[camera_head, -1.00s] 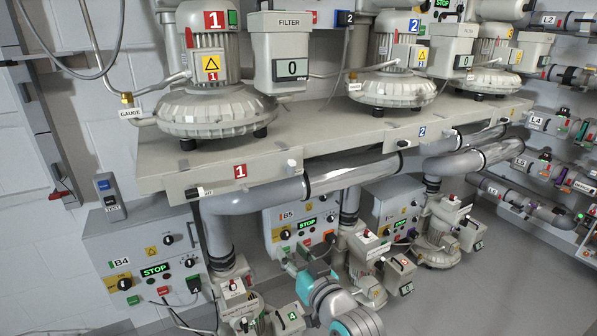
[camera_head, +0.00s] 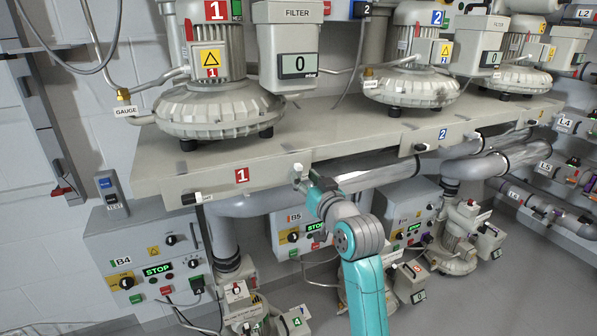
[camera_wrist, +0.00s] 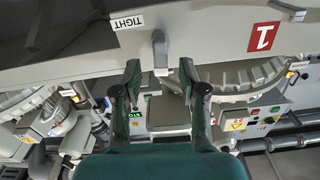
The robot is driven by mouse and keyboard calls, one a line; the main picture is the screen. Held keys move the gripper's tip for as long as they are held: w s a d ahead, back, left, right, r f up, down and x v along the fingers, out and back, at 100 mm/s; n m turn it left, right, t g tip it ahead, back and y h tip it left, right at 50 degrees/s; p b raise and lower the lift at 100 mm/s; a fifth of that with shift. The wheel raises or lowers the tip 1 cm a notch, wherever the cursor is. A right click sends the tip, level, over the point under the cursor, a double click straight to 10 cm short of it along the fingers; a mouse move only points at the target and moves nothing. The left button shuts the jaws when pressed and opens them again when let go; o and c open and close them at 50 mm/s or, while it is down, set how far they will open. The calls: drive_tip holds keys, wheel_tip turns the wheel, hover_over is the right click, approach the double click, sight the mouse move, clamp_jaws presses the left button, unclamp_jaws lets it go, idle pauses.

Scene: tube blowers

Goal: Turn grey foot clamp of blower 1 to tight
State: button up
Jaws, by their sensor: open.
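Blower 1 (camera_head: 213,100) stands on the shelf above a red label "1" (camera_head: 241,176). The grey foot clamp (camera_wrist: 159,46) is a small lever on the shelf's front edge. A "TIGHT" label (camera_wrist: 128,22) is left of it in the wrist view, and the lever does not point at that label. In the head view the clamp (camera_head: 298,168) is right of the red label. My gripper (camera_wrist: 160,68) is open, its fingertips on either side of the lever's free end, with gaps showing. In the head view my gripper (camera_head: 301,183) is just below the clamp.
Another small clamp (camera_head: 190,197) is on the shelf edge at the left. The shelf (camera_head: 150,175) overhangs thick grey pipes (camera_head: 265,203). Control box B4 (camera_head: 150,245) and box B5 (camera_head: 295,222) stand below. Open floor (camera_head: 490,300) lies at the lower right.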

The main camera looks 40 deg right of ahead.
sight(300, 173)
drive_tip(key=shift+x, duration=2.1)
drive_tip(key=shift+a, duration=0.1)
clamp_jaws()
